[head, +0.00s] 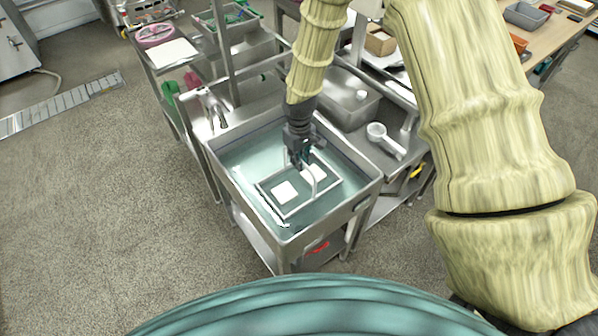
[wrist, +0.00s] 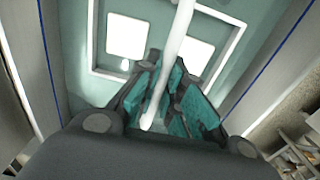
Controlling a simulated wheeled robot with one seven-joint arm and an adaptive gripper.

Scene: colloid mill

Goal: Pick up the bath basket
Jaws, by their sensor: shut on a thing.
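The bath basket (head: 264,188) is a pale rectangular frame with white square blocks and an upright white handle, inside the steel water bath (head: 222,172). It also shows in the wrist view (wrist: 90,32), with the white handle (wrist: 178,45) rising between my fingers. My gripper (head: 301,166) is over the basket, its fingers around the handle. In the wrist view my gripper (wrist: 168,105) is shut on the handle, with teal finger pads on both sides. Whether the basket touches the bath floor I cannot tell.
A tap (head: 212,104) stands at the bath's back left corner. A steel sink (head: 352,108) and a white scoop-like item (head: 384,139) are to the right. The bath's raised walls surround the basket. Open floor lies to the left.

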